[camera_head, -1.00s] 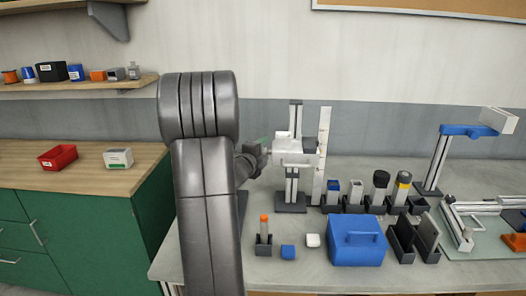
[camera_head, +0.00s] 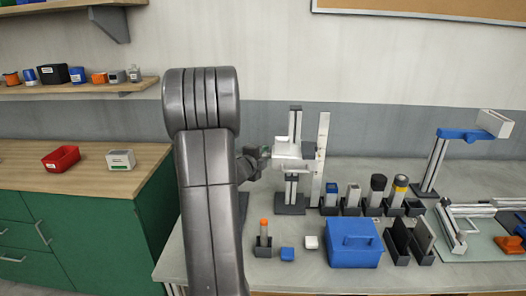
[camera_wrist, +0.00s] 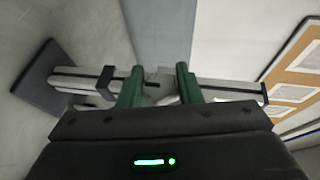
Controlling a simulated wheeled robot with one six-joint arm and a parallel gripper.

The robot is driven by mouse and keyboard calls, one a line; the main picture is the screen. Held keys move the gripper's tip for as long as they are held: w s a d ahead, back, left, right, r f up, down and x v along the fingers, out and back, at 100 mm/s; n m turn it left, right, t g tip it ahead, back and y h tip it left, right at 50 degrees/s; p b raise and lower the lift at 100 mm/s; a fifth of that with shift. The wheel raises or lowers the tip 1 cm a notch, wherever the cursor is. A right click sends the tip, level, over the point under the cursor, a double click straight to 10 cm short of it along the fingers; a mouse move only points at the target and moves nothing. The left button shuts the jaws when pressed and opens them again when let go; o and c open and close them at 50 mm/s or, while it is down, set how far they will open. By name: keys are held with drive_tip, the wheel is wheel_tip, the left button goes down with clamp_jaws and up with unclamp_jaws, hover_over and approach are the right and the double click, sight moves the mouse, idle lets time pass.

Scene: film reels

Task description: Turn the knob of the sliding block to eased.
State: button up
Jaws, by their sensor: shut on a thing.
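The sliding block (camera_head: 292,158) is a pale block on an upright grey post (camera_head: 295,122) with a dark foot, left of a tall white scale (camera_head: 321,150). My gripper (camera_head: 264,153) reaches it from the left, partly hidden by my arm. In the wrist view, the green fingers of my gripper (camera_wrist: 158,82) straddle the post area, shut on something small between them. This appears to be the block's knob (camera_wrist: 155,87), mostly hidden and blurred. Its setting and any markings cannot be read.
Several upright holders (camera_head: 350,200) stand close on the right of the post. A red bin (camera_head: 61,158) is on the wooden counter.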

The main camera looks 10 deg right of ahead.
drive_tip(key=o, duration=1)
drive_tip(key=shift+c, duration=0.2)
drive_tip(key=shift+s+a, duration=0.1)
drive_tip(key=b+v, duration=0.2)
drive_tip(key=v, duration=1.1)
drive_tip(key=shift+s+a, duration=0.2)
drive_tip(key=shift+w+d, duration=0.1)
